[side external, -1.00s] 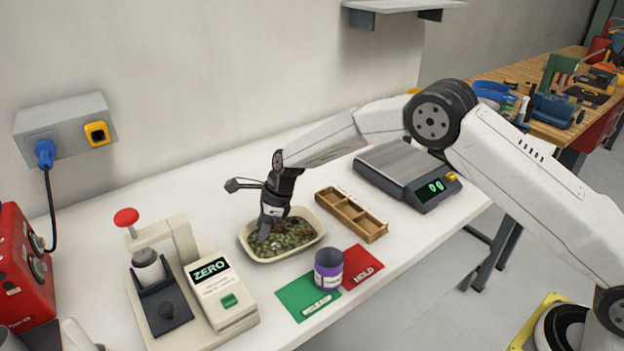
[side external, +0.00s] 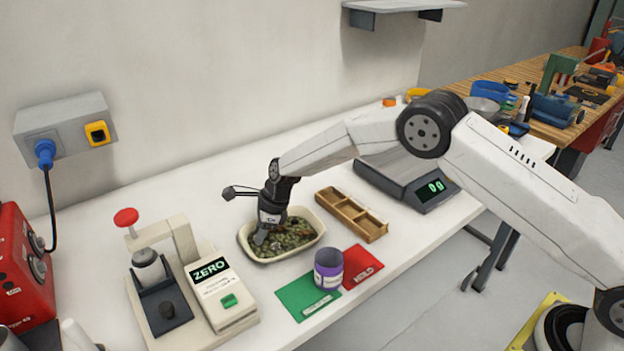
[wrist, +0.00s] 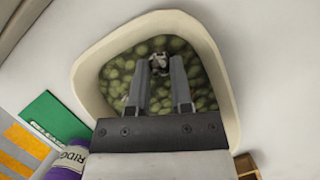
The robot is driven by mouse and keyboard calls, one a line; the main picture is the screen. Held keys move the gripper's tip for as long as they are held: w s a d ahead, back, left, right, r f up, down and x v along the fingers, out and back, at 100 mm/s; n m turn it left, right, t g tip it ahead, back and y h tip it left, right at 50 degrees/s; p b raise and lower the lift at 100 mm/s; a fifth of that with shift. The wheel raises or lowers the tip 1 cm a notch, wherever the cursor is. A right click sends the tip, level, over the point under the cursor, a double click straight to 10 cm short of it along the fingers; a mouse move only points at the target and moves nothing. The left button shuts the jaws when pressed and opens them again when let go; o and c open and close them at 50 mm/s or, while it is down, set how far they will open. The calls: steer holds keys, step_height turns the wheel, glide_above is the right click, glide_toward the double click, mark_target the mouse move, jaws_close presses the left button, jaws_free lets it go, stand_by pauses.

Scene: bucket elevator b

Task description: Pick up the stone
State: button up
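A small stone (wrist: 159,62), mottled pale and dark, shows in the wrist view between the tips of my gripper's two grey fingers. It lies over a bed of green pebbles in a cream tray (side external: 243,248), which also fills the middle of the wrist view (wrist: 91,63). My gripper (side external: 262,236) points down into the left part of the tray in the side view. In the wrist view my gripper (wrist: 160,66) has its fingers apart, with the stone filling most of the gap. Whether they press on it cannot be told. The stone cannot be made out in the side view.
A wooden compartment box (side external: 351,215) and scale (side external: 420,190) are to the right. A lever device (side external: 165,290) and ZERO unit (side external: 221,295) are on the left.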

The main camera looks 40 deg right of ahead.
steer(key=shift+r, duration=0.15)
steer(key=shift+r, duration=0.65)
steer(key=s+r, duration=0.1)
steer(key=r, duration=0.1)
steer(key=s+d+r, duration=0.1)
steer(key=s+r, duration=0.2)
steer(key=r, duration=0.2)
steer(key=shift+s+d, duration=0.15)
steer(key=shift+s, duration=0.05)
steer(key=s+d+r, duration=0.2)
steer(key=s+r, duration=0.2)
steer(key=s, duration=0.5)
steer(key=shift+d+r, duration=0.2)
steer(key=shift+d, duration=0.15)
